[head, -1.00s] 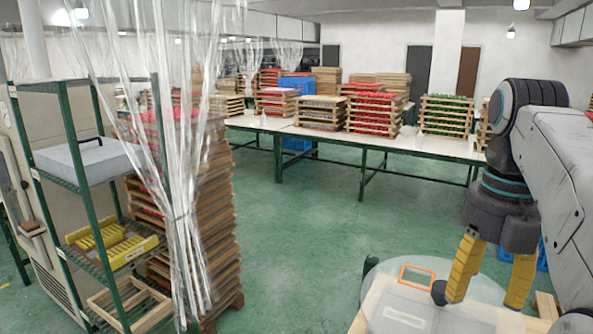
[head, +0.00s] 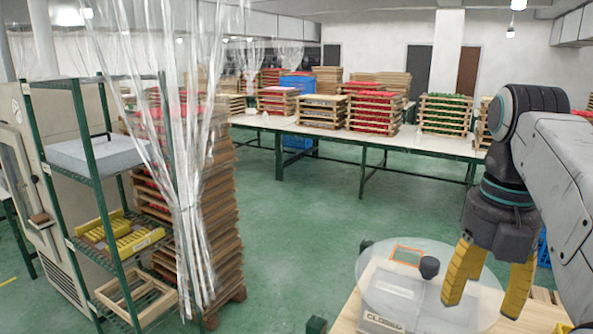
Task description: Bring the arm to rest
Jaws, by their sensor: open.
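My gripper (head: 482,300) hangs at the right with its two yellow fingers pointing down. The fingers are spread apart and nothing shows between them. Just left of and behind the fingers is a round clear lid-like disc (head: 400,296) with a dark knob (head: 429,267). An orange-rimmed rectangle (head: 408,255) and a plate reading "CLOSED" (head: 385,321) show at or through the disc. My arm reaches in from the right edge, bent downward at the wrist.
A light wooden surface (head: 349,314) lies under the disc. At the left, a green metal shelf (head: 89,182) and a clear strip curtain (head: 185,180) stand before stacked wooden trays (head: 220,215). A long white table (head: 345,137) holds tray stacks behind. Green floor (head: 290,225) between is clear.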

